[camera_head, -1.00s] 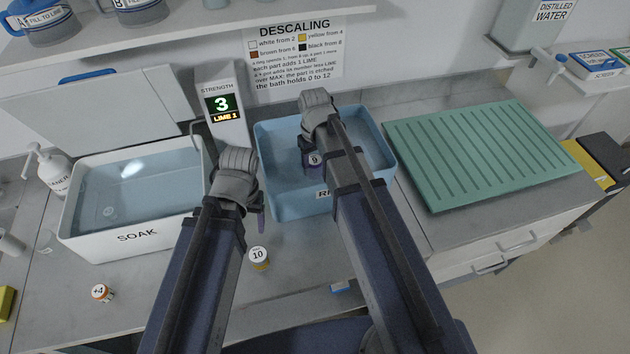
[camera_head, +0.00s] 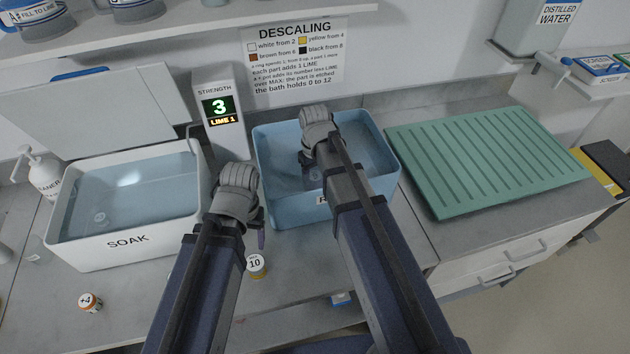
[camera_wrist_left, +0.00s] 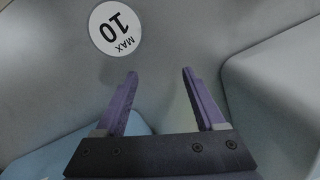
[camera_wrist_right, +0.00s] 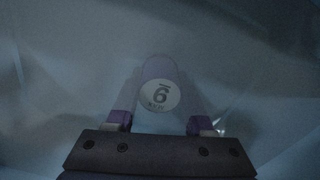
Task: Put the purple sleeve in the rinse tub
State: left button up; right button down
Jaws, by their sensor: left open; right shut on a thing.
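The purple sleeve (camera_wrist_right: 158,72), with a white label marked 6, is between the fingers of my right gripper (camera_wrist_right: 158,112) in the right wrist view. My right gripper is shut on it, down inside the blue rinse tub (camera_head: 282,208). The view there is dim and bluish, and I cannot tell whether the sleeve touches the tub floor. In the head view the right hand and arm mostly hide the sleeve. My left gripper (camera_wrist_left: 158,75) is open and empty above the counter, between the soak bath and the rinse tub.
A part labelled MAX 10 (camera_head: 256,266) stands near my left gripper. A +4 pot (camera_head: 90,302) stands at the front left. The white soak bath (camera_head: 127,246) holds liquid. The strength meter (camera_head: 218,108) reads 3, LIME 1. A bare green ridged drainboard (camera_head: 490,160) lies right.

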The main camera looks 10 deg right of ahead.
aim_at(315, 175)
jog(key=shift+c, duration=1.4)
grip_release()
jog(key=shift+f, duration=0.1)
pick_arm(q)
jog(key=shift+r, duration=0.1)
notch_tip(315, 175, up, 12)
jog(key=p, duration=1.2)
pick_arm(e)
notch_tip(315, 175, up, 12)
jog(key=shift+r, duration=0.2)
